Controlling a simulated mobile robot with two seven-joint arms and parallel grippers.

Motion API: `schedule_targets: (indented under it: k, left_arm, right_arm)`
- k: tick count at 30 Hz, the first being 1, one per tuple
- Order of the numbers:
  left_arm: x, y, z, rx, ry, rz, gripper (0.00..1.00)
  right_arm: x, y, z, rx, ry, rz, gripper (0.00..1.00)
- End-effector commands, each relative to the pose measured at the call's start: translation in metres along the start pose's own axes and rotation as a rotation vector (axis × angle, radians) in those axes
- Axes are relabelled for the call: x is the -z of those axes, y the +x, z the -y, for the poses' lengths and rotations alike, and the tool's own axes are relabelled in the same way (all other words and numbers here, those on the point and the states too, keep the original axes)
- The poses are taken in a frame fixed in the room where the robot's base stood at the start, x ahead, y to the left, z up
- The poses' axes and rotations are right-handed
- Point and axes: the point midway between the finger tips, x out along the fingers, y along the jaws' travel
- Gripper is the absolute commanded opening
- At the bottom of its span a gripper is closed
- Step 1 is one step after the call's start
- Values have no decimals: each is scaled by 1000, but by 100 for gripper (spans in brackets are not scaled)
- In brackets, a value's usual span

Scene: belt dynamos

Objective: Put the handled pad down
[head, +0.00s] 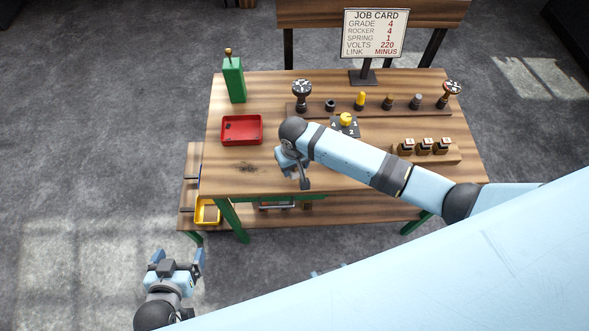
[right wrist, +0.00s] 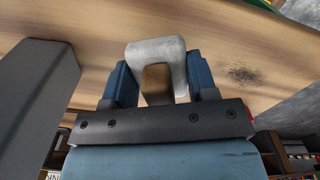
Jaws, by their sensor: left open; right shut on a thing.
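The handled pad (right wrist: 157,48) shows in the right wrist view as a pale grey looped handle between blue fingers. My right gripper (head: 293,168) is shut on this handle. In the head view it is over the front middle part of the wooden workbench (head: 340,178), right of a dark smudge. The pad's underside is hidden, so I cannot tell whether it touches the bench. My left gripper (head: 178,257) is open and empty, over the floor in front of the bench at the lower left.
A red tray (head: 241,143) and a green container (head: 234,80) stand at left. A wooden rack (head: 318,108) with several knobs, a yellow knob (head: 346,118) and a block (head: 450,157) lie behind and right. A dark smudge (head: 248,168) marks otherwise bare wood at front left.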

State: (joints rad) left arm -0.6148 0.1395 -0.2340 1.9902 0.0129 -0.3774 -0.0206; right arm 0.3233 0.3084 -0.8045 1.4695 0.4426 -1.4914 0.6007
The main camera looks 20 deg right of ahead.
Motion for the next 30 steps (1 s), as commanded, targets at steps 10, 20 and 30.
schedule_targets:
  k: [10, 20, 30]
  left_arm:
    - [-1, 1, 0, 0, 0, -3, 91]
    - [1, 1, 0, -1, 0, -6, 91]
    - [0, 1, 0, -1, 0, -5, 91]
  right_arm:
    - [0, 30, 0, 0, 0, 0, 34]
    - [0, 33, 0, 0, 0, 1, 71]
    - [0, 31, 0, 0, 0, 0, 78]
